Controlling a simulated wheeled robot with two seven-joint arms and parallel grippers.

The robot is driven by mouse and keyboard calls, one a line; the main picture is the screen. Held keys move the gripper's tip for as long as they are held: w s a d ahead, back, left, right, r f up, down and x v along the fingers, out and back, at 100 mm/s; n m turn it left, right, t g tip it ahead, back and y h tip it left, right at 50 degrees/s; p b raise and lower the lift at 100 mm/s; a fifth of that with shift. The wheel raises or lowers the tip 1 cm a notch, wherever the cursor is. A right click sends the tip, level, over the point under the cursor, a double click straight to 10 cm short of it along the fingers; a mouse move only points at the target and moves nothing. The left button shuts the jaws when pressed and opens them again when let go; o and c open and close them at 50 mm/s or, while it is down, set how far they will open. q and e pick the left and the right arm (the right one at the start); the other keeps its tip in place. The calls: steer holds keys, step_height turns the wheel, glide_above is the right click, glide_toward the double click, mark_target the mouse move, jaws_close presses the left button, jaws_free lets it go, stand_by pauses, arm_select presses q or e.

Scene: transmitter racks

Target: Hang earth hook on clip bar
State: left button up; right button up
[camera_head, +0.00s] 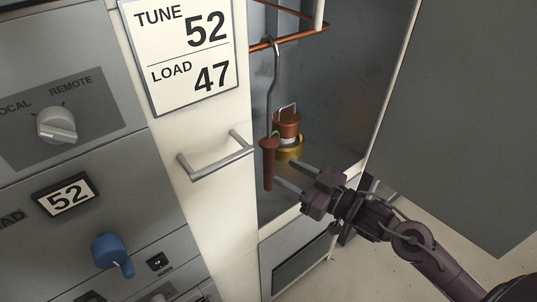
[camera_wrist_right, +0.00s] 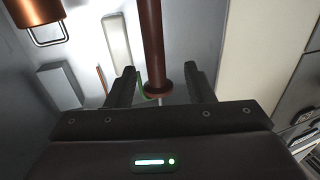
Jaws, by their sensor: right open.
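The earth hook is a grey metal rod (camera_head: 273,85) with a curved top and a red-brown handle (camera_head: 268,165) at its lower end. It hangs upright in the open cabinet, its curved top at a copper bar (camera_head: 290,36). I cannot tell whether a separate clip bar is in view. My right gripper (camera_head: 284,173) is open and points at the handle from the right. In the right wrist view the handle (camera_wrist_right: 152,45) and its flange stand between the spread fingers (camera_wrist_right: 160,75), with gaps showing at the sides. My left gripper is not in view.
A copper-coloured cylinder with a wire loop (camera_head: 287,124) sits on a yellow ring (camera_head: 290,149) behind the handle. A grey pull handle (camera_head: 215,158) juts out from the cream panel on the left. A grey panel (camera_head: 455,110) stands at the right, with pale floor below it.

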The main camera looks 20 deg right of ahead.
mark_target(273, 164)
steer(key=shift+x, duration=0.9)
steer(key=x, duration=0.1)
steer(key=p+x, duration=0.1)
steer(key=x, duration=0.1)
steer(key=p+x, duration=0.1)
steer(key=x, duration=0.1)
steer(key=shift+w+d+f, duration=0.2)
steer(key=shift+d+f, duration=0.15)
steer(key=shift+w+a+f, duration=0.1)
steer(key=shift+w+a, duration=0.1)
steer(key=shift+s, duration=0.1)
steer(key=shift+c, duration=0.5)
jaws_close()
